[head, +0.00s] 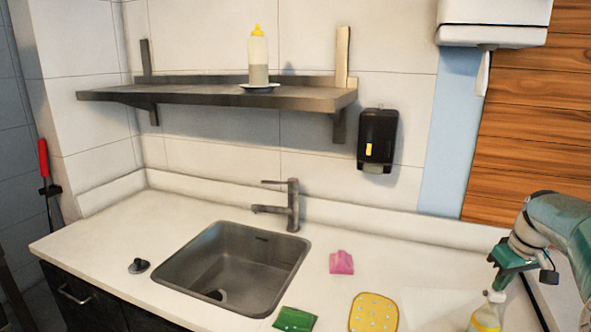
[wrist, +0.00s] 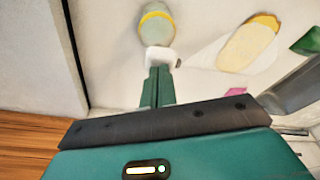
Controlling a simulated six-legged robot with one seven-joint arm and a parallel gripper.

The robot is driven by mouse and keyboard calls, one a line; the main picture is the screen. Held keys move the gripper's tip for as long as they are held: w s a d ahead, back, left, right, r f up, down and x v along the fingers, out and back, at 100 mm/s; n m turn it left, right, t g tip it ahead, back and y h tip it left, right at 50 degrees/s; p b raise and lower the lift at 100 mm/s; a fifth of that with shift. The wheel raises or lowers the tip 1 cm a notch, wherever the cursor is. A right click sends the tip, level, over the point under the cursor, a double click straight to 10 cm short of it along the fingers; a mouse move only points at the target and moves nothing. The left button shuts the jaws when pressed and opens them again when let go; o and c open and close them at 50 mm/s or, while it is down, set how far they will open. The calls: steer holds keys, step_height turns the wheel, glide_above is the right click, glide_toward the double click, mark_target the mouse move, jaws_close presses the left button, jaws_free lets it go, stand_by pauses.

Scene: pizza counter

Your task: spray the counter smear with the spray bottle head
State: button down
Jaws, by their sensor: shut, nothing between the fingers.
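The spray bottle (head: 486,319) stands on the counter at the lower right of the head view, cut off by the frame's bottom edge. In the wrist view its pale body with a yellow band (wrist: 157,27) and its white head (wrist: 160,57) show just beyond my fingertips. My gripper (head: 498,283) is right above the bottle head. In the wrist view its green fingers (wrist: 158,82) are shut together with nothing between them; I cannot tell whether they touch the head. A faint pale patch (head: 429,307), possibly the smear, lies left of the bottle.
A yellow dotted sponge (head: 374,313), a green packet-like item (head: 294,319) and a pink cloth-like item (head: 341,262) lie on the counter. A sink (head: 232,268) with a faucet (head: 293,205) is at left. A squeeze bottle (head: 258,62) stands on the wall shelf (head: 200,96).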

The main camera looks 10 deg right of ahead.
steer(key=shift+r, duration=1.25)
steer(key=shift+r, duration=3)
